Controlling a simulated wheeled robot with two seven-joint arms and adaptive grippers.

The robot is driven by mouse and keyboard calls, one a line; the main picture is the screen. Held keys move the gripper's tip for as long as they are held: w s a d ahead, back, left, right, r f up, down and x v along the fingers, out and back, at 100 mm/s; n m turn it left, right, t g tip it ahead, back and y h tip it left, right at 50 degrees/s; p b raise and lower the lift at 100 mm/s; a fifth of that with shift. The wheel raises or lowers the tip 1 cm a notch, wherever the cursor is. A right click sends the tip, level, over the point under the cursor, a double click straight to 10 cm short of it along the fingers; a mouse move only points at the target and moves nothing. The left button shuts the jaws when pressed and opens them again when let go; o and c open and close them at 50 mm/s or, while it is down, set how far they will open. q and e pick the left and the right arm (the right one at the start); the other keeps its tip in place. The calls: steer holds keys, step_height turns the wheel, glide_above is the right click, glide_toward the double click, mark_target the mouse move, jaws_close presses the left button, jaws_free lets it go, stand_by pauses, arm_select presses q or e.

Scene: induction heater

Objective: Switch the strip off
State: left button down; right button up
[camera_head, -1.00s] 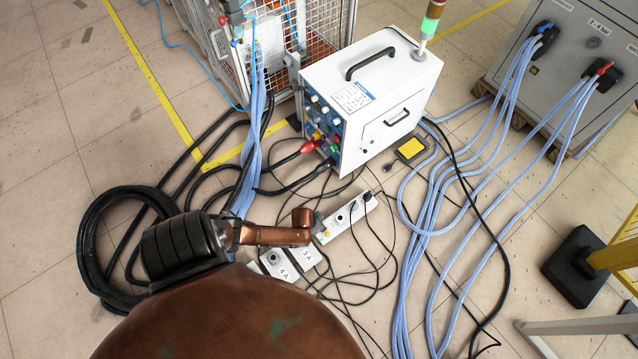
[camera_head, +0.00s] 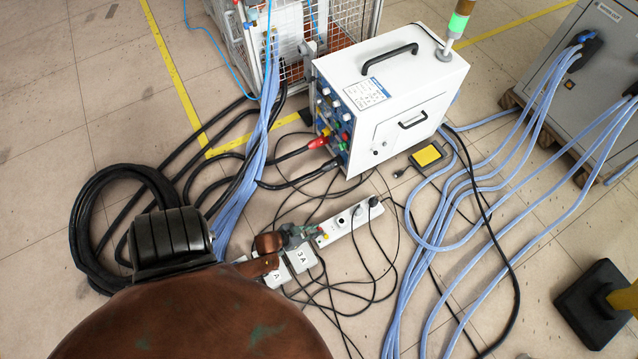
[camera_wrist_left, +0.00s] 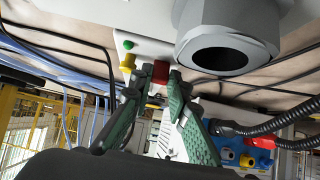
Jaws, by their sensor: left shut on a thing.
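The white power strip (camera_head: 350,222) lies on the floor with black plugs in it, its near end beside my left gripper (camera_head: 300,235). In the left wrist view the strip's white end (camera_wrist_left: 150,48) carries a green button (camera_wrist_left: 128,44), a yellow button (camera_wrist_left: 127,61) and a red switch (camera_wrist_left: 160,72). The green fingertips of my left gripper (camera_wrist_left: 157,80) are on either side of the red switch and shut on it. In the head view the gripper partly hides this end. My right gripper is not in view.
Two white blocks, one marked 3A (camera_head: 301,258), lie close to my left gripper. Loose black cables cross the floor around the strip. A white heater unit (camera_head: 400,110) stands behind it, with a yellow pedal (camera_head: 428,155) to its right. Blue hoses (camera_head: 420,270) run farther right.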

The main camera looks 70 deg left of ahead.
arm_select(q)
steer(key=shift+a, duration=0.1)
stand_by(0.3)
steer(key=c, duration=2.1)
jaws_free()
steer(key=shift+r, duration=0.1)
steer(key=v, duration=1.2)
